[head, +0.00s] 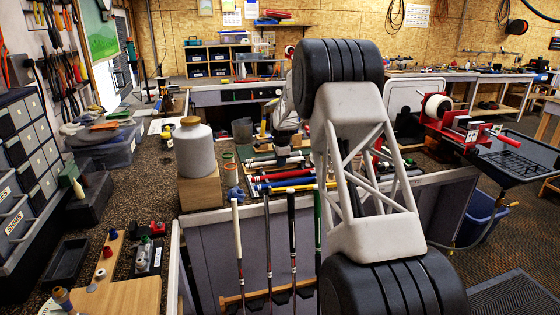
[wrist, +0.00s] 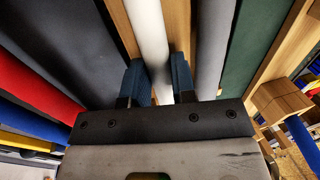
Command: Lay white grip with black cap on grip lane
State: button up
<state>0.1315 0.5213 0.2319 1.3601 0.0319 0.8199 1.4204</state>
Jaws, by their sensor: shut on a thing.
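The white grip (wrist: 148,30) runs up from between the two fingers of my gripper (wrist: 158,82) in the wrist view. The blue-padded fingers are closed on its sides. Its black cap does not show in the wrist view. Bare wood (wrist: 180,28) shows beside and beneath the white grip; I cannot tell whether the grip touches it. In the head view my gripper is low over the bench among the coloured grips, largely hidden by my arm. I cannot surely pick out the held grip there.
A dark grip (wrist: 65,40) and a red grip (wrist: 35,68) lie left of the held one; a grey grip (wrist: 212,45) and a green one (wrist: 256,45) lie right. A wooden block (wrist: 280,100) is farther right. A large pale jar (head: 194,150) stands left on the bench.

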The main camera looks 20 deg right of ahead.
jog(key=shift+f, duration=0.25)
jog(key=o, duration=0.9)
jog(key=shift+r, duration=0.1)
jog(key=v, duration=0.7)
jog(key=shift+r, duration=0.35)
dwell(0.4)
